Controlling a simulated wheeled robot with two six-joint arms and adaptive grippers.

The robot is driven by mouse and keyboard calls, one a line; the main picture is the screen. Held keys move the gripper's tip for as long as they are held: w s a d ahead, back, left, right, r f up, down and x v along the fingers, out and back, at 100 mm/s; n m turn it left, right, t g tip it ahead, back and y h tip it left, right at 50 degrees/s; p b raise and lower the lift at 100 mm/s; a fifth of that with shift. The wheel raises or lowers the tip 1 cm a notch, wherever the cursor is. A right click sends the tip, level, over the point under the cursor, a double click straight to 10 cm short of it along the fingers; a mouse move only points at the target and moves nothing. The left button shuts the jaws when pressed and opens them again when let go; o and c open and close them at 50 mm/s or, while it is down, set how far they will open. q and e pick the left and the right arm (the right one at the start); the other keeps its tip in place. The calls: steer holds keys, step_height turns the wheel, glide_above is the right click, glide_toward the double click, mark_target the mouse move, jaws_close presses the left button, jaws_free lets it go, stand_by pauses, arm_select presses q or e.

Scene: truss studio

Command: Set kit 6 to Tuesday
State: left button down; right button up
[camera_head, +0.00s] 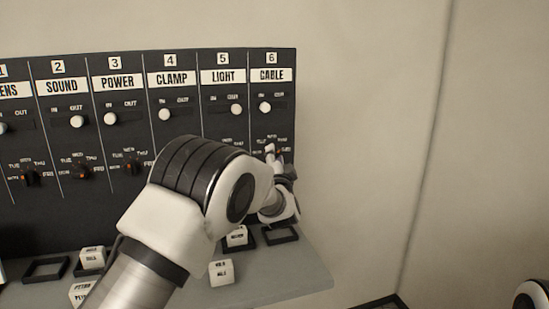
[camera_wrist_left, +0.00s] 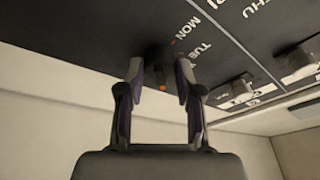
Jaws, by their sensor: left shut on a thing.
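The kit 6 column, labelled CABLE (camera_head: 271,75), is at the right end of the dark board. Its day dial is mostly hidden by my left gripper (camera_head: 272,152) in the head view. In the left wrist view, the dark dial knob (camera_wrist_left: 157,58) sits between the two fingers of my left gripper (camera_wrist_left: 158,75), which is shut on it. An orange mark (camera_wrist_left: 163,87) shows on the knob. MON, TUE and THU are printed on the board beside it. I cannot tell which day the knob points to. My right gripper is not in view.
The kit 6 slider (camera_head: 265,107) is at the left, IN side. Dials for other kits (camera_head: 134,167) stand to the left. Below, a grey shelf (camera_head: 285,278) holds white labelled blocks (camera_head: 221,272) and dark square frames (camera_head: 281,235). Bare wall is to the right.

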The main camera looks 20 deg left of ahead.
arm_select(q)
steer(key=n+g+y+b, duration=0.1)
steer(key=n+y, duration=0.1)
steer(key=n, duration=0.4)
steer(key=n+g+y+b, duration=0.1)
steer(key=n+y+b, duration=0.1)
steer(key=n, duration=0.4)
steer(key=n+y+b, duration=0.2)
steer(key=n, duration=0.4)
steer(key=shift+w+d+g+y, duration=0.2)
steer(key=shift+d+g+y, duration=0.1)
steer(key=shift+g, duration=0.1)
steer(key=n+g, duration=0.1)
steer(key=n, duration=0.4)
steer(key=shift+r+g+y, duration=0.2)
steer(key=shift+g+y, duration=0.2)
steer(key=shift+n, duration=0.4)
steer(key=c, duration=1.1)
jaws_free()
steer(key=o, duration=0.4)
steer(key=shift+w, duration=0.15)
steer(key=shift+c, duration=0.2)
steer(key=shift+f, duration=0.2)
